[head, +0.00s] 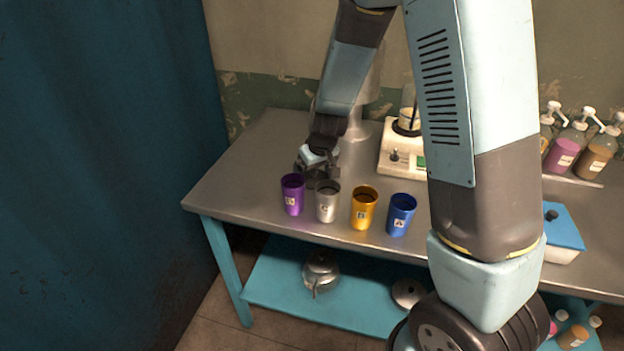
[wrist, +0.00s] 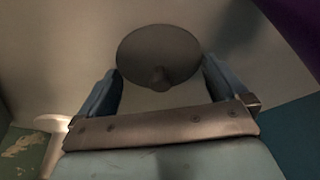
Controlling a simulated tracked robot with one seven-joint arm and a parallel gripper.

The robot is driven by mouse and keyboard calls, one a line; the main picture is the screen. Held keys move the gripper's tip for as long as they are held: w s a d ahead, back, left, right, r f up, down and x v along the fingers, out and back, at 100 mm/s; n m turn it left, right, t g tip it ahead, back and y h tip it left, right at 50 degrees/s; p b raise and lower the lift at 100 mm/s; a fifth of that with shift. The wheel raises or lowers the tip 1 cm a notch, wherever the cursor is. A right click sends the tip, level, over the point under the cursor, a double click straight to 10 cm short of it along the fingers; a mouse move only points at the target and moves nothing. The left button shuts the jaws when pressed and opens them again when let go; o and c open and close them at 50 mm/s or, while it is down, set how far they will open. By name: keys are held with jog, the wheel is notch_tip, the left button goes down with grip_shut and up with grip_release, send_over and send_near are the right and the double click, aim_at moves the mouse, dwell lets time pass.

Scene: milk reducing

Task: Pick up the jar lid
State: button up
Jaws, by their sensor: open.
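The jar lid (wrist: 158,50) is a dark round disc with a small knob (wrist: 160,78) in the wrist view. It lies on the metal table, ahead of my gripper and between the lines of its two fingers. My gripper (wrist: 160,90) is open, with one finger on each side of the knob end of the lid; I cannot tell whether they touch it. In the head view my gripper (head: 318,170) is low over the table behind the purple and silver cups. The lid is hidden there behind the gripper and cups.
A purple cup (head: 292,195), silver cup (head: 327,201), gold cup (head: 364,208) and blue cup (head: 401,214) stand in a row along the front edge. A white appliance (head: 395,158) stands behind. The lower shelf holds a metal pot (head: 320,271) and a round lid-like disc (head: 407,292).

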jog(key=shift+c, duration=0.5)
jog(key=c, duration=0.5)
jog(key=shift+c, duration=0.2)
